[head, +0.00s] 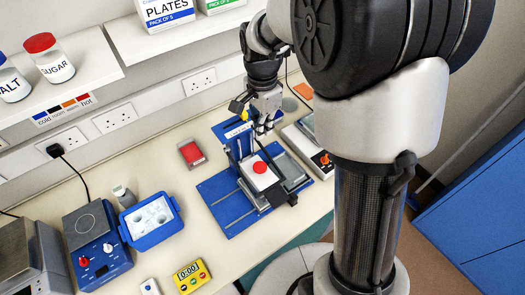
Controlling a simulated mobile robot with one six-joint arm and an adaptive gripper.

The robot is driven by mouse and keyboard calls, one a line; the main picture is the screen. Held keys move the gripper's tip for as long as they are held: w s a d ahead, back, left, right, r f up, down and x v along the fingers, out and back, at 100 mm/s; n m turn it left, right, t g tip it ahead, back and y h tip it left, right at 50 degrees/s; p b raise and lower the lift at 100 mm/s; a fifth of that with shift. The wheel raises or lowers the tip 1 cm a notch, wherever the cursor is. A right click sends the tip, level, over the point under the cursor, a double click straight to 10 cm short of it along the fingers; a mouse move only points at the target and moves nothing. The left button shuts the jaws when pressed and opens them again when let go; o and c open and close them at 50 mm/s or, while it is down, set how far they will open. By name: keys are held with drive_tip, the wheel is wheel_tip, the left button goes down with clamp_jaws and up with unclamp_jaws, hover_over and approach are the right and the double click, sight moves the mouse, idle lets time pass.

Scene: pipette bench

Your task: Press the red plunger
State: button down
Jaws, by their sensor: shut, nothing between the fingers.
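The red plunger (260,167) is a round red cap on top of a white block (258,181). The block sits in a blue-based rig (226,208) with metal rails, on the right part of the bench. My gripper (265,129) is shut and empty, pointing down. In the picture it is just above and slightly to the right of the red plunger. I see a gap between them here, but the exact height of the fingertips is hard to tell.
A red-topped box (191,153) lies left of the rig. A blue tray (151,218), a hotplate (95,240) and a yellow timer (192,276) stand further left and front. A grey device (308,140) is right of the rig. A shelf (85,85) overhangs the back.

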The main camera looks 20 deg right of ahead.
sight(263, 164)
wheel_tip(263, 164, down, 14)
drive_tip(key=shift+b, duration=0.6)
drive_tip(key=shift+f+b, duration=0.95)
drive_tip(key=shift+f, duration=0.35)
drive_tip(key=shift+s+r, duration=0.1)
drive_tip(key=shift+d+r+p, duration=0.1)
drive_tip(key=shift+r+p, duration=0.4)
wheel_tip(263, 164, up, 13)
drive_tip(key=p, duration=0.2)
drive_tip(key=shift+p, duration=0.35)
